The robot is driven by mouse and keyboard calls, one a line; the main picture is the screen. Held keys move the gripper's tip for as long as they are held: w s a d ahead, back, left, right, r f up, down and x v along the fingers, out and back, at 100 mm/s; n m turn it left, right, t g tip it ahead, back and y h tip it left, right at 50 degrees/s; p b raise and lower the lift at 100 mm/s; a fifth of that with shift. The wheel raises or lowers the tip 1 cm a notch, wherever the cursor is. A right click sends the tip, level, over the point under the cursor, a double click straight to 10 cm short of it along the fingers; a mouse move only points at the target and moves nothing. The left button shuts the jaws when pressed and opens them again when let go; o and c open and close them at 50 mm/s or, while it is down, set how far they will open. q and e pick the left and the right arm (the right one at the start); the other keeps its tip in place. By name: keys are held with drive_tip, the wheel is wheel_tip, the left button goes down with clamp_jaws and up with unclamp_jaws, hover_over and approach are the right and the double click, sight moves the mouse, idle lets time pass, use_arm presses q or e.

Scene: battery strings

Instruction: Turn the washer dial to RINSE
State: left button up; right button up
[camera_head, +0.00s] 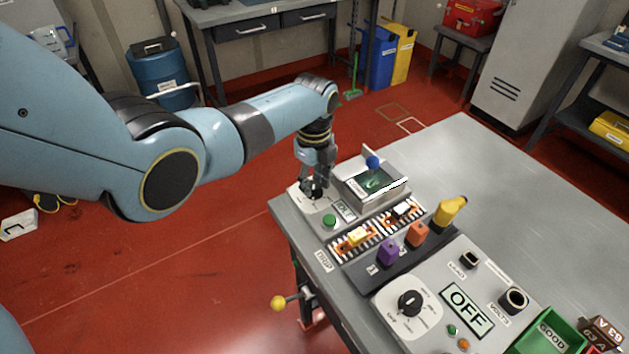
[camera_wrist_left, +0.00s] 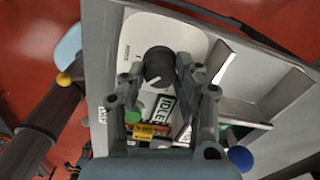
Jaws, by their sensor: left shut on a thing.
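The washer is a grey unit on the near left corner of the bench, with an open-topped basin (camera_head: 352,192) and a blue ball knob (camera_head: 373,161). Its black dial (camera_wrist_left: 158,66) sits on a white plate (camera_wrist_left: 186,32); a light pointer mark shows on the dial, but the plate lettering is too small to read. The small display (camera_wrist_left: 162,108) beside it reads IDLE. My left gripper (camera_head: 315,185) points down over the dial and is shut on it, one finger on each side. In the head view the gripper mostly hides the dial. My right gripper is not in view.
A green button (camera_head: 329,221) and a rack with orange-ended cells (camera_head: 357,238) lie close to the washer. Purple, orange and yellow pieces stand on a dark strip. A tester panel (camera_head: 467,305) reading OFF has its own dial (camera_head: 410,303). The bench's far right is clear.

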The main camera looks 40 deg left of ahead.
use_arm(q)
drive_tip(key=m, duration=0.3)
drive_tip(key=m, duration=0.2)
drive_tip(key=shift+m, duration=0.3)
drive_tip(key=m, duration=0.3)
drive_tip(key=shift+m, duration=0.8)
drive_tip(key=o, duration=1)
drive_tip(key=shift+c, duration=0.2)
